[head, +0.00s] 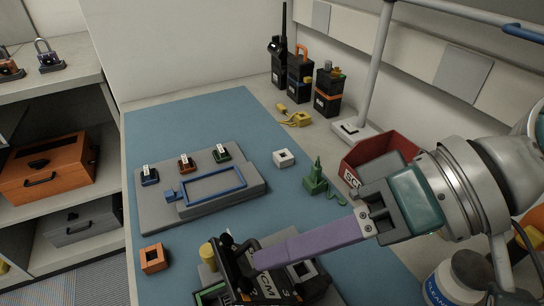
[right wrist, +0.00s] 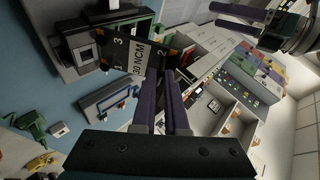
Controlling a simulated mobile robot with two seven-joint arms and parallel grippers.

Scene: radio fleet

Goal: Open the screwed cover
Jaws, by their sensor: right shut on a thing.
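My right gripper (head: 262,258), with long purple fingers, is shut on the black cover (head: 275,283) at the front of the mat. The cover has a white label reading "30 NCM" with numbers. In the right wrist view the cover (right wrist: 145,57) sits between the fingertips, tilted. Beside it is the grey base unit (right wrist: 65,60), its dark interior and a small square part partly showing. In the head view the base unit (head: 335,294) is mostly hidden behind the cover.
A grey tray (head: 150,215) with a blue frame and small coloured parts lies at the mat's left. An orange block (head: 152,258), a green part (head: 316,180) and a white block (head: 283,158) lie nearby. Radios (head: 328,93) and a red bin (head: 380,150) stand behind. The mat's upper middle is clear.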

